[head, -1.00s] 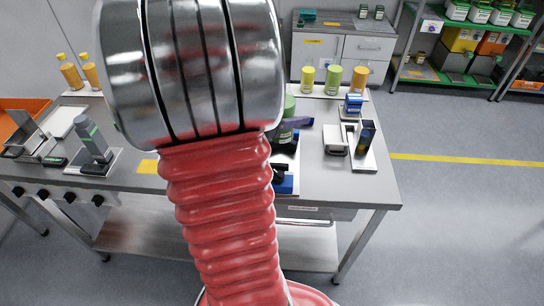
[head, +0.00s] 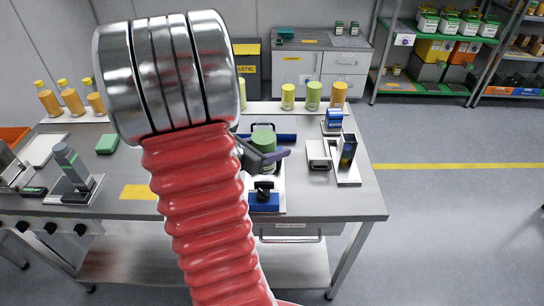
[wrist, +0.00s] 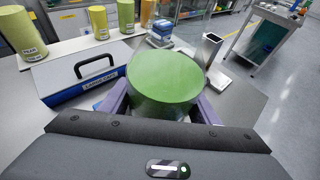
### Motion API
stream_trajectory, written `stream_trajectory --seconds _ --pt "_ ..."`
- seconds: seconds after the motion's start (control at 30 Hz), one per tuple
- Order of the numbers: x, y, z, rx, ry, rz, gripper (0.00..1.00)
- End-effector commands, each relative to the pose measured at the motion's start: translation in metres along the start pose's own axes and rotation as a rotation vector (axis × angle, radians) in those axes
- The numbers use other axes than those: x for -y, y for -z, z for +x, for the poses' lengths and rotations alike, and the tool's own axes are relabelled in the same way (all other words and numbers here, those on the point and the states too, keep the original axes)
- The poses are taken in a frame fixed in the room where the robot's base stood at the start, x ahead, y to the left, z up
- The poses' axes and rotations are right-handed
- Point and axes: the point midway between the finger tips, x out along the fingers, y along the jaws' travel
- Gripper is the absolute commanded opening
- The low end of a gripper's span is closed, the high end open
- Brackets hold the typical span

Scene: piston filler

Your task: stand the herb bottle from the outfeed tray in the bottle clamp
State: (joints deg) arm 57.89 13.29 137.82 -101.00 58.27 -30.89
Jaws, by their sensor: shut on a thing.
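The herb bottle (head: 263,139), a green cylinder with a flat green top, is held upright between my gripper's purple fingers (head: 270,158). Its top fills the middle of the wrist view (wrist: 165,78), with a finger on each side. What seems to be the bottle clamp, a blue block with a black knob (head: 264,200) on a pale plate, lies just in front of and below the bottle. I cannot tell whether the bottle's base touches the plate. The outfeed tray seems to be the white strip (head: 300,108) along the table's back, with several yellow and green bottles.
A blue device (head: 333,121) and a dark upright holder (head: 347,152) stand to the right. A grey post stand (head: 72,168) and green block (head: 107,144) are at left. My arm hides the table's middle.

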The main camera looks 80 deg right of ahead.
Motion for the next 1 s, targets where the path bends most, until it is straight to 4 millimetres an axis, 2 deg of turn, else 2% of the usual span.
stream_trajectory --seconds 0.27,0.7,1.0 --pt "-0.001 0.001 0.000 0.001 -0.001 0.000 0.14" --pt "-0.001 0.036 0.014 0.001 -0.002 -0.002 0.14" --pt "-0.001 0.038 0.015 0.001 -0.003 0.001 0.14"
